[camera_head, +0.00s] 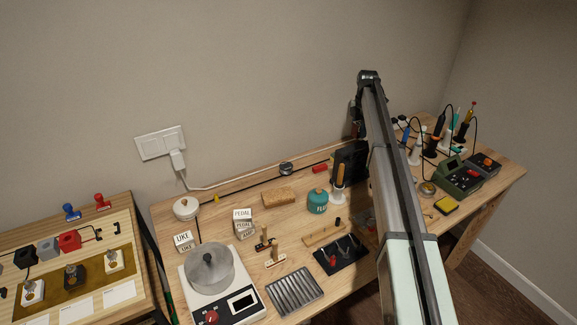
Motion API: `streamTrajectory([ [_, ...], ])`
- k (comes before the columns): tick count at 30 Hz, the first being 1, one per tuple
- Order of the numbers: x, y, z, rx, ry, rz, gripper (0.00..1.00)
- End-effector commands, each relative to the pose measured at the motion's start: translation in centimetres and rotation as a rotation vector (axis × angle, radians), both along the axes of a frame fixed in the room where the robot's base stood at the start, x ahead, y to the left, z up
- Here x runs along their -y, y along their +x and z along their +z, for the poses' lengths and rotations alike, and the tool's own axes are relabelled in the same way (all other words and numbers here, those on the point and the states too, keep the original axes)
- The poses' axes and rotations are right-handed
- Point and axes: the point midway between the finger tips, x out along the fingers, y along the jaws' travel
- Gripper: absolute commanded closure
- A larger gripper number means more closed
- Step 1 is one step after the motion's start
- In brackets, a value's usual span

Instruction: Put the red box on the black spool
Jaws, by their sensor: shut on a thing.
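My gripper (355,122) is at the far end of my arm, pointing down above the back of the bench. It is small and partly hidden by the arm. It is shut on a small reddish thing, which looks like the red box (356,130), held in the air near the wall. A small round black spool (286,168) sits on the back ledge of the bench, to the left of and lower than my gripper. Another small red piece (320,168) lies on the ledge between the spool and my gripper.
A dark box (349,162) stands below my gripper. A teal pot (317,202), a tan block (278,196) and a white-labelled box (243,221) stand in front of the ledge. A scale with a metal pot (209,268) is at front left. Soldering tools crowd the right.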

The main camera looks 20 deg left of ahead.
Motion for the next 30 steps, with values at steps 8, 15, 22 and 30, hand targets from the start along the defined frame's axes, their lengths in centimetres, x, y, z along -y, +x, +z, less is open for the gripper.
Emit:
streamTrajectory([
  [8,-11.1,-6.1,1.0,0.001,0.0,0.038,0.9],
  [15,-19.3,-11.6,1.7,0.001,0.0,0.064,0.9],
  [22,-24.0,-15.4,2.1,0.001,-0.001,0.079,0.9],
  [30,-25.5,-16.7,1.4,-0.001,-0.001,0.083,0.9],
])
